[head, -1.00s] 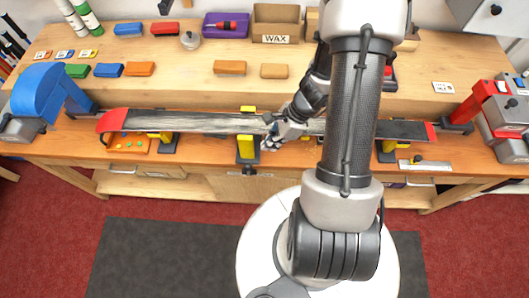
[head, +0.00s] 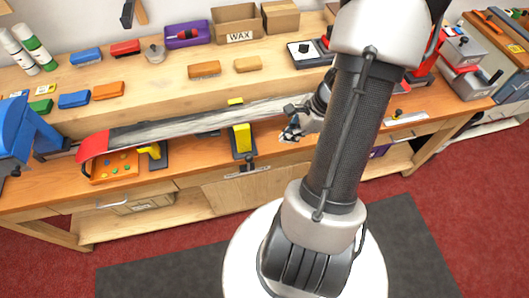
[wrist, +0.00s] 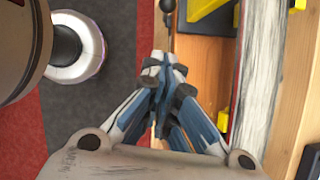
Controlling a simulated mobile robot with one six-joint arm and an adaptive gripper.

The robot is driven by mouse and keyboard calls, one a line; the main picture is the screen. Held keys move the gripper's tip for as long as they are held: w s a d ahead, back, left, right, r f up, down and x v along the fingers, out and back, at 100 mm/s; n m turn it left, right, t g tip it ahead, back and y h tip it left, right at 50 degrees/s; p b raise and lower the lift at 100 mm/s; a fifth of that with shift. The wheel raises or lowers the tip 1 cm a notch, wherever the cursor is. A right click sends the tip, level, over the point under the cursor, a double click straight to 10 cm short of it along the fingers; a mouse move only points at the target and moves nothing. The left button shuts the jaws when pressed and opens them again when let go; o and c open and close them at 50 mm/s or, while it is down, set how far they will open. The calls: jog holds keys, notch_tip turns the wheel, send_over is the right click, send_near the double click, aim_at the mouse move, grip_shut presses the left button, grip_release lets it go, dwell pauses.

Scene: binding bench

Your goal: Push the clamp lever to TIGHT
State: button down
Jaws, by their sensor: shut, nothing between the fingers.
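The ski (head: 210,121), with a red tip, lies over yellow-topped supports along the bench. The middle clamp (head: 242,139) is yellow on a dark base, under the ski. A small dark clamp lever (head: 248,167) sits at the bench's front edge below it, by a light plate whose lettering I cannot read. In the wrist view the lever (wrist: 167,8) shows as a dark rod with a round knob at the top. My gripper (head: 289,135) is right of the clamp, over the front of the bench. Its closed, empty fingertips (wrist: 163,66) appear just below the lever in the wrist view; contact is unclear.
Wax blocks (head: 204,69) and a cardboard WAX box (head: 237,24) stand on the raised back shelf. A blue machine (head: 22,132) is at the left end. Drawers (head: 122,200) are under the benchtop. The floor in front has a dark mat (head: 150,270).

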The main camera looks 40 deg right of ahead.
jog(key=w+a+r+b+x, duration=0.1)
jog(key=b+x, duration=0.5)
jog(key=x, duration=0.7)
jog(key=shift+w+a, duration=0.3)
jog(key=shift+a, duration=0.3)
jog(key=shift+r, duration=0.25)
